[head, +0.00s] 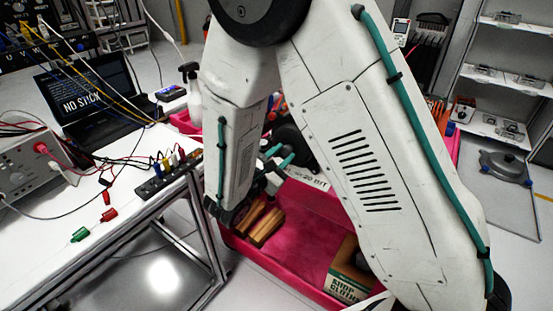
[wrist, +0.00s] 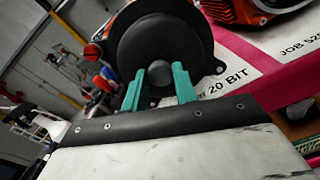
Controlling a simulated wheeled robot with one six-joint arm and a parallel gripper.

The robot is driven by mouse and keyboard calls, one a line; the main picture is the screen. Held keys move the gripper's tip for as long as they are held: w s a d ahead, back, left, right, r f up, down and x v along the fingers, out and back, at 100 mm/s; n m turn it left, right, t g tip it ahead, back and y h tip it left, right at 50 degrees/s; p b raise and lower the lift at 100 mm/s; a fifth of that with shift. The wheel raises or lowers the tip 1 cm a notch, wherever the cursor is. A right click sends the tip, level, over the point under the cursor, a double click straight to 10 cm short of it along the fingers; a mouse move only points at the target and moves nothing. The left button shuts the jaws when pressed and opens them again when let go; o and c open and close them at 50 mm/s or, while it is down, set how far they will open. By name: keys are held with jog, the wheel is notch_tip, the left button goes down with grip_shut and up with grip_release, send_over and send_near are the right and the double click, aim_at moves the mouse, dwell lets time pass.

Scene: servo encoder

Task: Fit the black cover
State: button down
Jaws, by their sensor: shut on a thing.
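The black cover (wrist: 165,42) is a round dark piece with a small tab at its rim and a grey knob at its middle. In the wrist view the teal fingers of my gripper (wrist: 159,72) are shut on it, one on each side of the knob. In the head view the black cover (head: 290,140) shows only partly behind my arm, with my gripper (head: 277,157) at its near side. I cannot tell whether the cover touches anything behind it. An orange motor-like part (wrist: 250,9) is at the top of the wrist view, right of the cover.
A pink surface with white labels (wrist: 245,62) lies right of the cover. In the head view a pink cart (head: 285,272) below holds wooden-handled items (head: 264,226) and a shop cloths box (head: 350,277). A white bench (head: 125,215) with cables and a laptop (head: 88,95) stands left.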

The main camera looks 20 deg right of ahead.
aim_at(285, 151)
jog(key=shift+x, duration=1.3)
jog(key=shift+r, duration=0.1)
jog(key=shift+s, duration=0.1)
jog(key=shift+w+d, duration=0.35)
jog(key=shift+d, duration=0.05)
jog(key=c, duration=1)
grip_release()
jog(key=shift+c, duration=0.6)
